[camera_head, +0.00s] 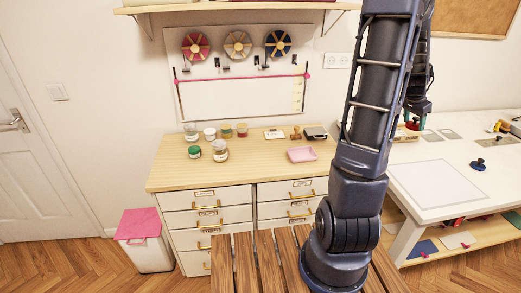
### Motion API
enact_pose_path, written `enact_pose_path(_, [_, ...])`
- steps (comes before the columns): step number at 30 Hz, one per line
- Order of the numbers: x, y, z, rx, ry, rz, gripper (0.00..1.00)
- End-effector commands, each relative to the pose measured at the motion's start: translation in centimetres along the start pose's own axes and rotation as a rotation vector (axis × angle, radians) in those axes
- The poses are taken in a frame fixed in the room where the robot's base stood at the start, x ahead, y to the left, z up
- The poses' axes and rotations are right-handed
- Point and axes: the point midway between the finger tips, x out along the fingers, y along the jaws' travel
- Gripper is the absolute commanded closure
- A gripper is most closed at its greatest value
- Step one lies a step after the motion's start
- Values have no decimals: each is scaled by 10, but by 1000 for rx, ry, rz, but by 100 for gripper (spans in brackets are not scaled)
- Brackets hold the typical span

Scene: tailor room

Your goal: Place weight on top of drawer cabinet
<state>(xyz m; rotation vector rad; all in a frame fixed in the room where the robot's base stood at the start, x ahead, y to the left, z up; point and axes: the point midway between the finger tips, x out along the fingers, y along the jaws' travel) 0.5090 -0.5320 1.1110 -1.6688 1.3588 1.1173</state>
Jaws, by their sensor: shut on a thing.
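The drawer cabinet (165,178) stands against the back wall, with a light wood top and white drawers with brass handles. My gripper (413,119) is right of the cabinet, at the far left part of the white table. It is small and partly dark against my arm. It is shut on a small red thing (412,125), which looks like a weight; its shape is mostly hidden. A dark blue weight with a knob (478,163) sits on the white table, apart from my gripper. My arm hides the cabinet's right end.
Several jars (220,151), a pink tray (301,154) and a black item (315,133) stand on the cabinet top. Its front left and middle are clear. The white table (420,180) is at right. A white bin with a pink lid (139,224) stands at left.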

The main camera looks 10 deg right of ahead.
Motion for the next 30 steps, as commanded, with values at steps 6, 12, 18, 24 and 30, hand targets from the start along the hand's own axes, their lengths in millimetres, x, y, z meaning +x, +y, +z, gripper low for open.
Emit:
enact_pose_path(6, [-14, -63, 38, -111, 0, -46, 78])
enact_pose_path(12, [-29, -113, 78, -205, 0, -85, 78])
enact_pose_path(18, [-46, -158, 122, -300, 0, -125, 78])
enact_pose_path(24, [-64, -197, 170, -397, -1, -164, 78])
enact_pose_path(30, [-84, -230, 222, -492, 0, -203, 78])
